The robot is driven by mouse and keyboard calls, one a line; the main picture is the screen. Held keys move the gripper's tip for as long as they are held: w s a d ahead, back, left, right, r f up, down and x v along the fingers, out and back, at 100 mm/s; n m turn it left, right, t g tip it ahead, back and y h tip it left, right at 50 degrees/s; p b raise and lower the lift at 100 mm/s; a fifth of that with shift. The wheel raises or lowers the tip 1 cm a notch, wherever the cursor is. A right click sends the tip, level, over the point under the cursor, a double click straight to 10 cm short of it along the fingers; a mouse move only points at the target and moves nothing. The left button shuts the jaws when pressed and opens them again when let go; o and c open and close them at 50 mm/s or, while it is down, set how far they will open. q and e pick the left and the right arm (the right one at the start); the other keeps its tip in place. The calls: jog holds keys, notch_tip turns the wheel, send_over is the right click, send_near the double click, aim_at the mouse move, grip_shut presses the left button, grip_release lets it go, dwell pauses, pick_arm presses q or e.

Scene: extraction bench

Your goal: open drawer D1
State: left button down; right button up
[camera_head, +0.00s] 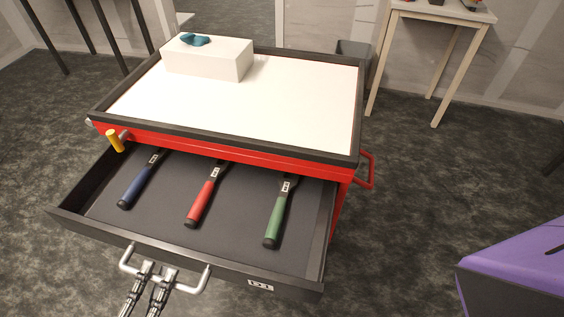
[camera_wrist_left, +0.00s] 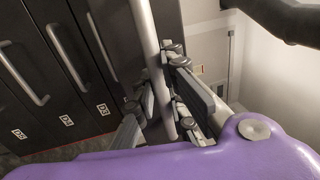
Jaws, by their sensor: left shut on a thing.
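Drawer D1 (camera_head: 190,245) is pulled well out of the red tool cart and carries a label "D1" at its front right. Inside it lie a blue-handled tool (camera_head: 138,186), a red-handled tool (camera_head: 200,204) and a green-handled tool (camera_head: 276,220). My left gripper (camera_head: 157,272) is shut on the grey bar handle (camera_head: 195,285) of D1, near the handle's middle. The left wrist view shows the gripper fingers (camera_wrist_left: 160,105) around the bar (camera_wrist_left: 150,40). My right gripper is not seen.
The cart's white top (camera_head: 270,105) holds a white box (camera_head: 207,57) with a teal item (camera_head: 195,39) on it. A yellow knob (camera_head: 115,140) sticks out at the cart's left and a red side handle (camera_head: 366,170) at its right. The left wrist view shows several closed drawers (camera_wrist_left: 50,80).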

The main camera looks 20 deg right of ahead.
pick_arm(q)
jog(key=shift+r+v, duration=0.15)
jog(key=shift+v, duration=0.75)
jog(key=shift+r+v, duration=0.2)
jog(key=shift+v, duration=0.75)
jog(key=shift+r+v, duration=0.15)
jog(key=shift+v, duration=0.75)
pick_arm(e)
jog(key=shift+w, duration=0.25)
pick_arm(q)
jog(key=c, duration=1.8)
grip_release()
jog(key=shift+o, duration=0.2)
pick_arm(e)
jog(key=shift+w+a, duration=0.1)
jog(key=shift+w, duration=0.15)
pick_arm(q)
jog(key=v, duration=1.2)
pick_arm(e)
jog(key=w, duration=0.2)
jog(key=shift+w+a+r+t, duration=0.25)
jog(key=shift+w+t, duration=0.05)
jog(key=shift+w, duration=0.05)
pick_arm(q)
jog(key=shift+a, duration=0.1)
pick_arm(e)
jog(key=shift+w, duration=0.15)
